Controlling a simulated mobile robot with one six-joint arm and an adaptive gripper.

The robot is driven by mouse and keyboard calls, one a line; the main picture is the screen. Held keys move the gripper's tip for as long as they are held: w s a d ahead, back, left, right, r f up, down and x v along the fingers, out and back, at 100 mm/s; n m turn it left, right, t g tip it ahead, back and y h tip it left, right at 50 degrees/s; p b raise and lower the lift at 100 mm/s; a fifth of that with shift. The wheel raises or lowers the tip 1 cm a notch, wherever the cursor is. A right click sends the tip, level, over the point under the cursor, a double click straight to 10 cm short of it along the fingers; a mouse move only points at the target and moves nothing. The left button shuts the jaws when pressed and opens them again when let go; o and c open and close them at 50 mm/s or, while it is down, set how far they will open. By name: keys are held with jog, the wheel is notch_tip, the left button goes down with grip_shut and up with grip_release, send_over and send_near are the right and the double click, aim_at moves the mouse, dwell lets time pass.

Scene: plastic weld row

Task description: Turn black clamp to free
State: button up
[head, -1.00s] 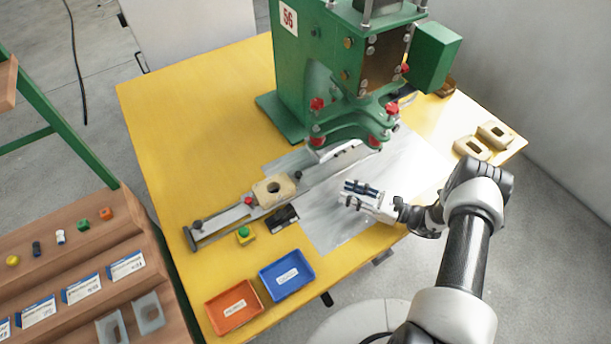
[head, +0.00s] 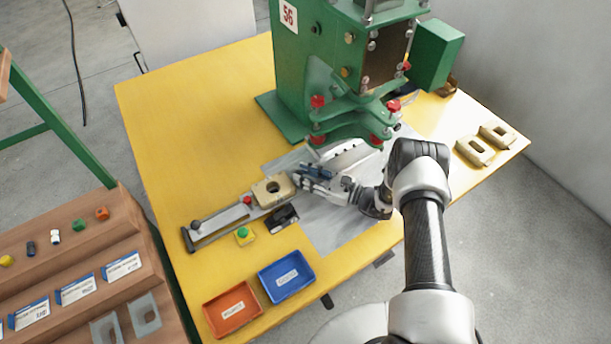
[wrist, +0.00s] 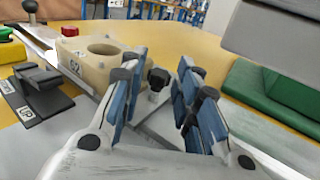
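The black clamp is a small black knob (wrist: 157,78) on a short post, seen in the wrist view beside the beige block (wrist: 93,65). In the head view my gripper hides it. My gripper (wrist: 162,62) has blue-padded fingers spread apart, with the knob showing in the gap between them near the tips. I see no finger touching it. In the head view my gripper (head: 306,174) is at the right end of the block, low over the metal slide rail (head: 222,224).
A red knob (head: 248,199) stands on the block's other side. A black rocker switch (head: 284,217) and green button (head: 242,232) lie in front of the rail. The green press (head: 330,80) rises behind my gripper. Orange (head: 232,308) and blue (head: 287,273) trays sit at the front edge.

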grip_shut()
jog(key=m+t+p, duration=0.1)
jog(key=m+t+h+p, duration=0.1)
jog(key=t, duration=0.1)
jog(key=shift+s+a+r+h, duration=0.15)
jog(key=shift+s+a+h, duration=0.05)
jog(key=shift+s+h, duration=0.1)
jog(key=shift+s+m+t+h+p, duration=0.1)
jog(key=shift+m+t+h+p, duration=0.4)
jog(key=shift+m+t+h, duration=0.8)
grip_release()
